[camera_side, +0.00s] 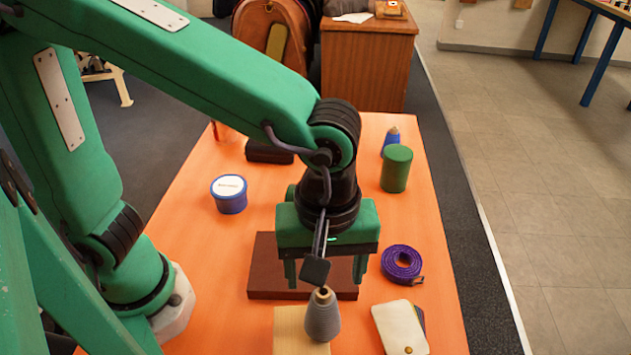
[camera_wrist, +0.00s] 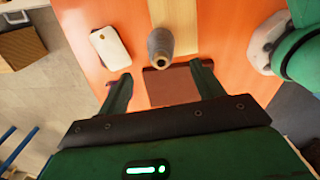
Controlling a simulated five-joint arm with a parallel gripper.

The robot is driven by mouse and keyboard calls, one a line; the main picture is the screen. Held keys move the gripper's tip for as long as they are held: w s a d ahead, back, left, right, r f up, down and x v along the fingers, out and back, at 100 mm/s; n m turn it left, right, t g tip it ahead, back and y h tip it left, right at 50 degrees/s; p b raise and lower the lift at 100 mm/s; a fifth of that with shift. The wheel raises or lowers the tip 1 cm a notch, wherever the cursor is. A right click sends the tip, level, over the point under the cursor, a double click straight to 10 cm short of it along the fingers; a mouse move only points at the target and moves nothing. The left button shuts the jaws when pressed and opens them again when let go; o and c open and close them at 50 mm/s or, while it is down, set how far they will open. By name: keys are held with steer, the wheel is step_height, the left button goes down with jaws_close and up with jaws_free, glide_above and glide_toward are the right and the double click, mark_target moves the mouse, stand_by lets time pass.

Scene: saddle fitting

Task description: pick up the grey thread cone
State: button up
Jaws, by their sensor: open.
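The grey thread cone (camera_side: 322,318) stands upright at the near end of the table, at the right side of a pale wooden board (camera_side: 287,335). I cannot tell whether its base rests fully on the board. In the wrist view the cone (camera_wrist: 160,46) shows beyond the fingertips, roughly in line with the gap between them. My gripper (camera_side: 325,284) is open and empty, with its fingers pointing down above a dark brown slab (camera_side: 263,283). It also shows in the wrist view (camera_wrist: 161,70). The fingers are apart from the cone.
A cream case (camera_side: 400,328) lies right of the cone, near a rolled purple strap (camera_side: 402,263). A blue tin (camera_side: 229,194), a green cylinder (camera_side: 396,168) and a blue cone-shaped item (camera_side: 391,137) stand farther back. The orange table (camera_side: 205,290) is bare at left.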

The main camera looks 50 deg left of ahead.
mark_target(324, 291)
steer(key=shift+f, duration=0.1)
steer(key=shift+f, duration=1.2)
steer(key=shift+f, duration=0.1)
steer(key=shift+a+f, duration=0.1)
steer(key=shift+f, duration=2.4)
steer(key=shift+c, duration=0.5)
steer(key=c, duration=1.1)
steer(key=shift+r, duration=0.15)
steer(key=shift+r, duration=4.9)
